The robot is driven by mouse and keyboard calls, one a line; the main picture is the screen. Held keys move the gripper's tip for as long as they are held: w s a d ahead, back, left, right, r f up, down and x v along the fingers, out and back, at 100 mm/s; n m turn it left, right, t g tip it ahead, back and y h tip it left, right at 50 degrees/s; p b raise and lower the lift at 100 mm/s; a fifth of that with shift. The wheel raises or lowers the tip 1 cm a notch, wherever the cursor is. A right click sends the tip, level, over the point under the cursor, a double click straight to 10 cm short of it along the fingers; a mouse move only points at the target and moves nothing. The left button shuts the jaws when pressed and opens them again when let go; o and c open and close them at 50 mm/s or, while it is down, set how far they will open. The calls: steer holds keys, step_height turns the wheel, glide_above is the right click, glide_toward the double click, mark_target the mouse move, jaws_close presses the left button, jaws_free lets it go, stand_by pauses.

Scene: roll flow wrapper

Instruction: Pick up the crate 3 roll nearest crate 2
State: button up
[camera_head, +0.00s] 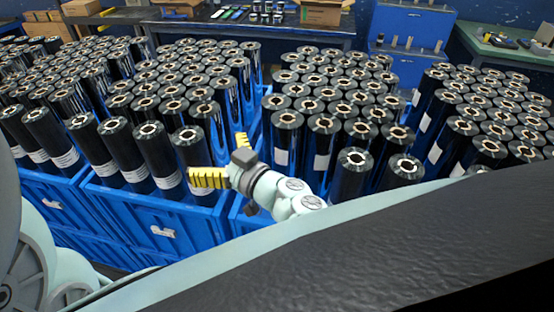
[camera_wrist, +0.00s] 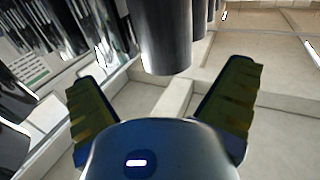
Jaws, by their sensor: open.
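Black film rolls with brown cores stand upright in several blue crates in the head view. I see no readable crate numbers, so I cannot tell which is crate 3. My gripper (camera_head: 224,160) is open, its yellow fingers spread, at the front between the middle-left crate (camera_head: 150,222) and the middle-right crate. The nearest roll (camera_head: 192,150) of the middle-left crate stands just behind the left finger. In the middle-right crate, a front roll (camera_head: 352,172) stands right of my gripper. In the wrist view, a dark roll (camera_wrist: 165,38) shows beyond and between the open fingers (camera_wrist: 164,82), apparently not held.
More rolls fill a left crate (camera_head: 55,205) and a right group (camera_head: 450,135). Rolls stand close together; the middle-right crate has some bare room at its front left. A bench (camera_head: 250,30) with boxes and a blue cabinet (camera_head: 415,30) stand behind.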

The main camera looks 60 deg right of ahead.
mark_target(200, 149)
steer(key=shift+w, duration=0.85)
steer(key=w, duration=0.1)
steer(key=w+p, duration=0.1)
steer(key=w, duration=0.1)
steer(key=w+p, duration=0.1)
steer(key=shift+w+a, duration=0.2)
steer(key=shift+a, duration=0.05)
steer(key=shift+w+f, duration=0.1)
steer(key=shift+w, duration=0.45)
steer(key=c, duration=1.3)
steer(key=shift+s, duration=0.1)
steer(key=shift+c, duration=0.2)
